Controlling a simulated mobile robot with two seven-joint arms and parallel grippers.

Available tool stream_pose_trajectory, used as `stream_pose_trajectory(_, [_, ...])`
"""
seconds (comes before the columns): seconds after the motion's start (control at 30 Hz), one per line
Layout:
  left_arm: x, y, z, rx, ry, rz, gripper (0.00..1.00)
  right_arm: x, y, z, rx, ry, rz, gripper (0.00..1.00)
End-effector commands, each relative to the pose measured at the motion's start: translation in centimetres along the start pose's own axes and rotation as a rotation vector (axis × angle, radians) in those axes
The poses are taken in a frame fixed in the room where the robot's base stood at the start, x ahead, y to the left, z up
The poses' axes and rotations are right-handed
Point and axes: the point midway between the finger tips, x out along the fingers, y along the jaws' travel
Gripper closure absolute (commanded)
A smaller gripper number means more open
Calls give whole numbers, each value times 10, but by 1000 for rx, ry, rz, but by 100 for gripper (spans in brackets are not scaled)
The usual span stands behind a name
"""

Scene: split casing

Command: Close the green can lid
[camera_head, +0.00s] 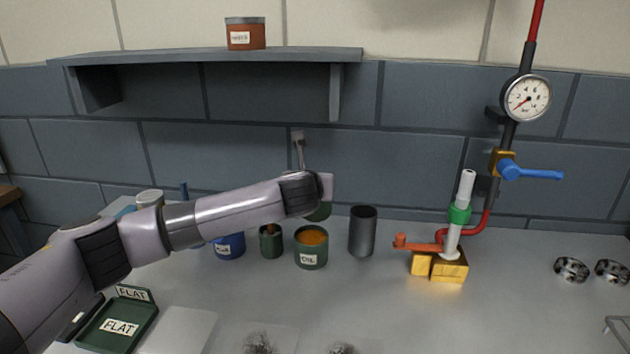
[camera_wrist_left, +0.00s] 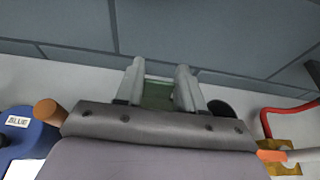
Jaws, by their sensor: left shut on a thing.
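The green can (camera_head: 311,258) stands open on the counter in the head view, with orange contents showing and a white label on its front. A green lid (camera_head: 320,213) shows partly above and behind its rim, below the end of my left arm. In the left wrist view a green surface, the lid (camera_wrist_left: 158,95), lies between the fingers of my left gripper (camera_wrist_left: 160,76). The gripper is shut on the lid. My arm hides much of the lid, and I cannot tell whether it touches the can. My right gripper is in neither view.
A dark cylinder (camera_head: 362,232) stands close right of the can. A small green pot (camera_head: 271,242) and a blue can (camera_head: 230,246) stand left. A valve stand (camera_head: 449,266) is farther right. A shelf (camera_head: 210,56) hangs above.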

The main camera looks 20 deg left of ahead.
Motion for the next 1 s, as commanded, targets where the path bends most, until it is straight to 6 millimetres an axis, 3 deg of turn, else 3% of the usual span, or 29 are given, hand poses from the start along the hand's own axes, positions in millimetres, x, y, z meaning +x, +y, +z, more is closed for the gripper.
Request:
stream_pose_trajectory(0.27, [-15,0,-11,1,-160,-2,100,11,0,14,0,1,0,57])
stream_pose_trajectory(0.8, [-45,0,-32,-2,-512,-1,100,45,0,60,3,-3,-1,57])
stream_pose_trajectory(1.0, [-50,0,-33,-2,-569,0,100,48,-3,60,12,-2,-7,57])
